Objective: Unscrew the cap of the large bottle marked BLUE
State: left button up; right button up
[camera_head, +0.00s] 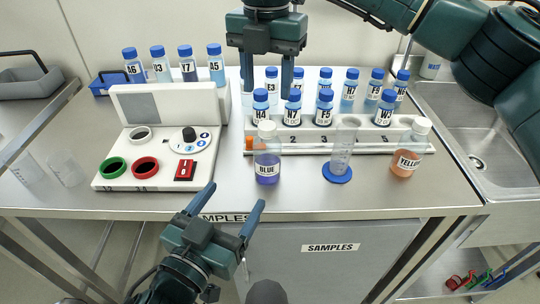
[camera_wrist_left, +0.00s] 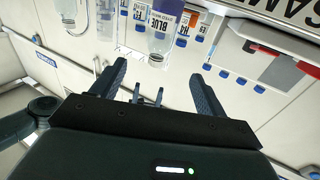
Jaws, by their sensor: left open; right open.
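The large bottle marked BLUE (camera_head: 267,168) stands upright on the bench near its front edge, with blue-purple liquid inside. Its pale cap (camera_head: 266,129) is on. My left gripper (camera_head: 237,194) is open and empty, in front of the bench and lower left of the bottle, apart from it. In the left wrist view the BLUE bottle (camera_wrist_left: 160,38) shows ahead, beyond the gap between the open fingers (camera_wrist_left: 158,77). My right gripper (camera_head: 266,88) is open and points down, higher than the cap in the picture, with blue-capped bottles visible behind its fingers.
A white rack (camera_head: 400,136) with several small blue-capped bottles stands behind. A graduated cylinder (camera_head: 343,148) and the YELLOW bottle (camera_head: 406,160) stand to the right. A white panel (camera_head: 125,175) with coloured rings is at left. A sink (camera_head: 490,130) is at right.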

aim_at(262, 156)
pick_arm(q)
jog(key=x, duration=1.3)
jog(key=shift+c, duration=0.2)
grip_shut()
pick_arm(e)
jog(key=m, duration=1.2)
jog(key=shift+m, duration=0.4)
jog(key=shift+f+m, duration=0.3)
jog(key=shift+f, duration=3.65)
jog(key=shift+c, duration=0.6)
